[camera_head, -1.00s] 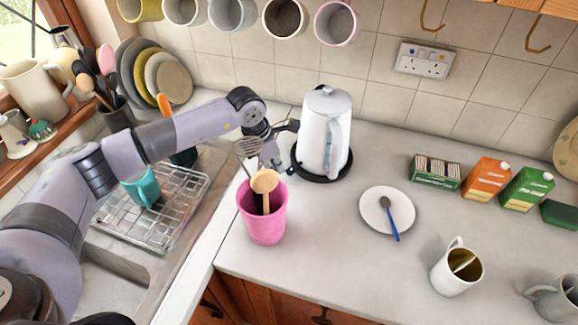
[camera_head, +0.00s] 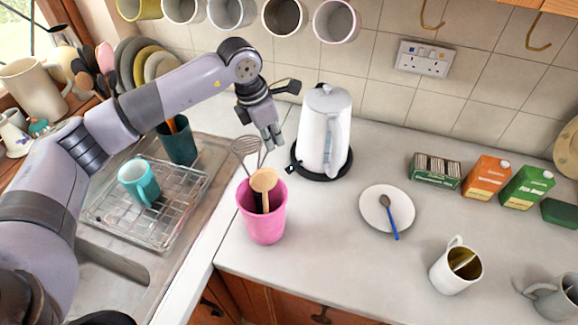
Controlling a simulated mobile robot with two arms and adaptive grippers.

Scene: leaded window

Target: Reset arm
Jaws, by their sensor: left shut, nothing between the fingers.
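My left arm comes in from the left and reaches over the sink area. Its gripper (camera_head: 273,138) hangs fingers-down in the air, shut and empty, left of the white kettle (camera_head: 325,130) and above the far side of the pink cup (camera_head: 263,222). The pink cup stands on the counter near its front edge and holds a wooden spoon (camera_head: 264,182) and a whisk-like utensil (camera_head: 246,152). The gripper appears apart from these utensils. My right gripper is not in view.
A wire rack (camera_head: 160,215) by the sink holds a teal mug (camera_head: 138,182); a dark green cup (camera_head: 177,143) stands behind. Mugs hang overhead, including a pink-rimmed one (camera_head: 336,20). A plate with a spoon (camera_head: 372,208), cartons (camera_head: 487,178) and a white mug (camera_head: 455,268) stand right.

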